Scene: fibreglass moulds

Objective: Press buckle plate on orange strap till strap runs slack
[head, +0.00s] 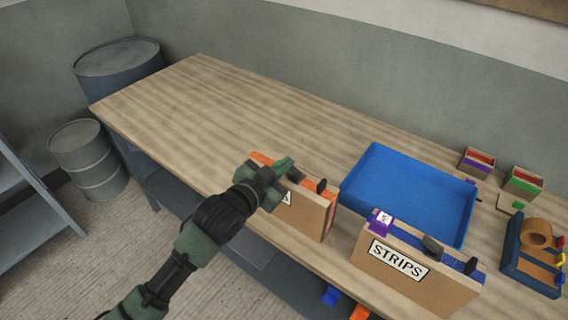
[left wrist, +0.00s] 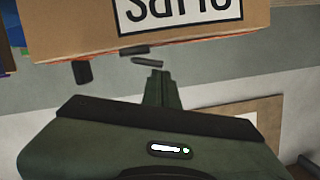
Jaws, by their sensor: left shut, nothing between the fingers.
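An orange strap (head: 309,184) runs along the top of a cardboard box (head: 306,211) at the table's front edge. Its other end (head: 262,158) shows beyond my left gripper. A dark upright piece (head: 322,185) stands on the strap's right part. My left gripper (head: 285,164) is shut and empty, over the middle of this box's top. It hides part of the strap, and I cannot make out the buckle plate or tell if the fingers touch it. In the left wrist view the shut fingertips (left wrist: 160,76) lie below a box with an upside-down label. My right gripper is out of view.
A blue tray (head: 353,200) stands behind and right of the box. A STRIPS box (head: 372,267) with a blue strap, dark pieces and a purple tag is to the right. Small bins (head: 523,183) and a tape holder (head: 530,273) are far right. The table's left part is clear.

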